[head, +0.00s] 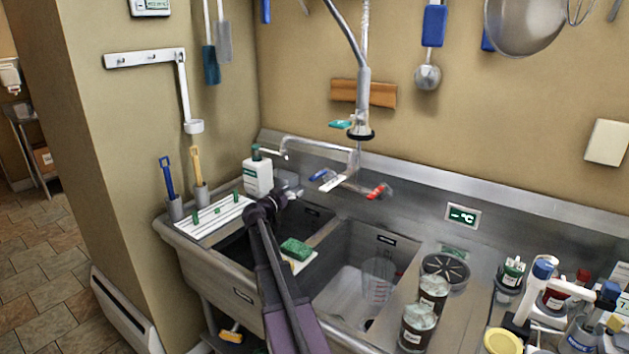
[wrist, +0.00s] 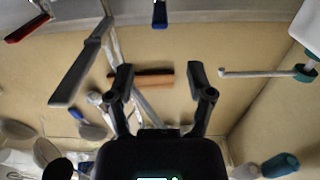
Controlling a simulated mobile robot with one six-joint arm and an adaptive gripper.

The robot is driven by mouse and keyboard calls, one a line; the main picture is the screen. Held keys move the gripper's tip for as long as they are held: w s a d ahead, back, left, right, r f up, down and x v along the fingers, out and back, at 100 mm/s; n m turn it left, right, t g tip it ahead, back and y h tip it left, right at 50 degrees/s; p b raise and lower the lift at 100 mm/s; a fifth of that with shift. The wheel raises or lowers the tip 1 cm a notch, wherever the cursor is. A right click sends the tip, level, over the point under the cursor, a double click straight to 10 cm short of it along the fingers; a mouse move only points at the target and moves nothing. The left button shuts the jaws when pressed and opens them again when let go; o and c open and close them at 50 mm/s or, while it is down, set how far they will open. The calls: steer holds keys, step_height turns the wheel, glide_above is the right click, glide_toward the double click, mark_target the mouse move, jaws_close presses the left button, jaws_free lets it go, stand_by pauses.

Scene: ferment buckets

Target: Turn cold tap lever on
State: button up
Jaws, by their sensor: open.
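The tap at the back of the sink has a blue lever (head: 318,174), the cold one, and a red lever (head: 379,191) to its right. In the wrist view, which looks upside down, the blue lever (wrist: 160,13) is at the top middle and the red lever (wrist: 27,29) at the top left. The tap spout (wrist: 78,74) runs down the left side. My gripper (head: 288,191) is over the sink, left of and a little below the blue lever in the head view. Its two fingers (wrist: 160,78) are apart with nothing between them, clear of the lever.
A white bottle with a green cap (head: 258,176) stands close to my gripper's left. A green sponge (head: 296,248) lies on the divider between the basins. A hanging spray head (head: 361,118) is above the tap. Jars (head: 417,328) and bottles crowd the right counter.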

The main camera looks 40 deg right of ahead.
mark_target(315, 176)
stand_by(0.3)
steer(key=w+d, duration=0.1)
steer(key=d, duration=0.8)
steer(key=w+d, duration=0.1)
steer(key=d, duration=0.3)
steer(key=shift+w+d, duration=0.2)
steer(key=shift+w, duration=0.1)
jaws_close()
